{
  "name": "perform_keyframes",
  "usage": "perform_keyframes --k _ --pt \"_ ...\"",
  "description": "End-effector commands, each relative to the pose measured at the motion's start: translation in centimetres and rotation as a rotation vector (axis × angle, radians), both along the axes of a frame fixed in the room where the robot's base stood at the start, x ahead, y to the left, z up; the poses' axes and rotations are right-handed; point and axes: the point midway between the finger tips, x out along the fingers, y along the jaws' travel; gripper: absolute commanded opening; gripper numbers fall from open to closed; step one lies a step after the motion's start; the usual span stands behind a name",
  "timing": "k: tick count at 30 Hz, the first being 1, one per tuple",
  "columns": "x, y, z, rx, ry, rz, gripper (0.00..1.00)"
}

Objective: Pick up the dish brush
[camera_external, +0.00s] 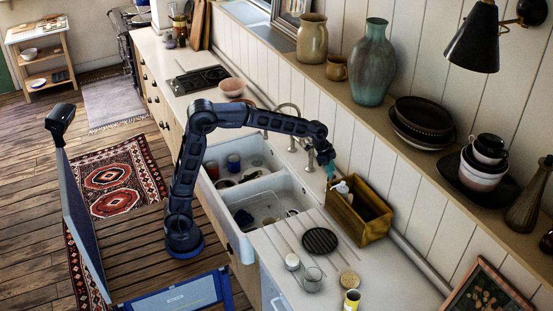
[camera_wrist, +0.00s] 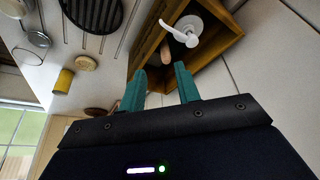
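The box (camera_wrist: 147,35) lies ahead of the fingertips there. Inside it is a rounded tan wooden end (camera_wrist: 166,53), probably part of the dish brush, just beyond the gap between the fingers. A white pump-top bottle (camera_wrist: 184,31) is beside it. The rest of the brush is hidden, and I cannot make it out in the external view.
The double sink (camera_external: 262,199) with dishes is left of the box, and its tap (camera_external: 310,158) stands close to my gripper. A round black trivet (camera_external: 320,241), glass jars and a yellow tin (camera_external: 352,299) are on the counter. The panelled wall and shelf are behind the box.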

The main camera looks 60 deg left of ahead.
Motion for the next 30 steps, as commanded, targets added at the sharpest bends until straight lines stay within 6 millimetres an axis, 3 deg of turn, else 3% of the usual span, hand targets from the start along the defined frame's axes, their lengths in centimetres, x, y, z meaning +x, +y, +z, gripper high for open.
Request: perform_keyframes --k 3,9,17,24,30 --pt "2.8 -2.5 -2.1 0.002 -0.002 -0.055 0.33" --pt "5.6 -5.0 -4.4 0.003 -0.009 -0.116 0.33" --pt "6.4 -6.0 -5.9 0.004 -0.01 -0.133 0.33" --pt "7.1 -6.9 -8.9 0.003 -0.011 -0.132 0.33" --pt "7.4 -7.3 -10.3 0.003 -0.011 -0.132 0.33"
